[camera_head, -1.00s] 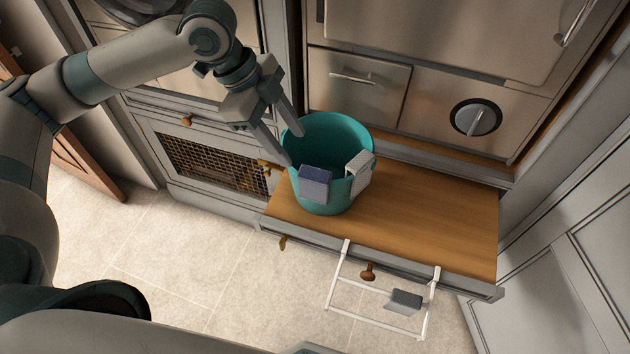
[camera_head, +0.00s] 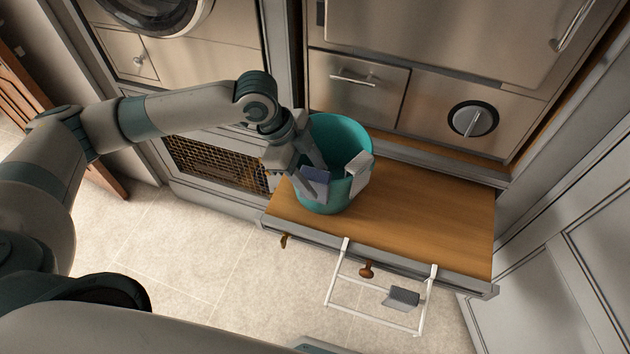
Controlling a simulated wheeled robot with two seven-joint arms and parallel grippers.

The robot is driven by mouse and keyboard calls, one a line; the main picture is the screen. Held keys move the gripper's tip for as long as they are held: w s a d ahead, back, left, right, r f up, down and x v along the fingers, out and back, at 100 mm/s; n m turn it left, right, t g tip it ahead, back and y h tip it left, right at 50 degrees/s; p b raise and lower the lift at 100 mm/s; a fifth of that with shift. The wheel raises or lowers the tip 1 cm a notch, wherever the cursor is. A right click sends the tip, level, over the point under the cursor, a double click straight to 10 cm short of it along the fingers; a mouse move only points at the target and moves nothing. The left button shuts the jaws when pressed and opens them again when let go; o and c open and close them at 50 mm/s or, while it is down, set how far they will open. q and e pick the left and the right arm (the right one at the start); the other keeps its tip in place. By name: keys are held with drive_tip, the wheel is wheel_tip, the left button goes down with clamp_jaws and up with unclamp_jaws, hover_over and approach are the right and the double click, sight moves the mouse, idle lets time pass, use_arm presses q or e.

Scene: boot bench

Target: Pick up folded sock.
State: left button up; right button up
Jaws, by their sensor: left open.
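Several small folded cloth pieces that look like socks are in view. A blue folded one (camera_head: 315,174) hangs over the near-left rim of the teal bucket (camera_head: 341,128), and a light grey one (camera_head: 357,173) hangs over its right rim. A dark grey one (camera_head: 403,298) hangs on the white rack (camera_head: 374,309). My left gripper (camera_head: 321,181) is open at the blue piece, its fingers reaching down around or beside it and partly hiding it. I cannot tell whether they touch it. My right gripper is not in view.
The bucket stands on the wooden bench top (camera_head: 430,215), which is clear to its right. The white rack hangs from the bench's front edge, near a brown knob (camera_head: 367,270). Steel drawer fronts (camera_head: 358,85) rise behind. Tiled floor lies open at front left.

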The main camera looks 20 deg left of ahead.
sight(321, 189)
use_arm(q)
drive_tip(key=shift+d+f+p, duration=0.2)
drive_tip(key=shift+f+p, duration=0.15)
drive_tip(key=shift+f, duration=0.05)
drive_tip(key=p+x, duration=0.1)
drive_tip(key=x, duration=0.2)
drive_tip(key=shift+s+f, duration=0.1)
drive_tip(key=shift+d+f, duration=0.2)
drive_tip(key=shift+f, duration=0.35)
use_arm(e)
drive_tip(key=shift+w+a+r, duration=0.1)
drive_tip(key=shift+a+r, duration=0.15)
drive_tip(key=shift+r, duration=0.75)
use_arm(q)
drive_tip(key=c, duration=1.1)
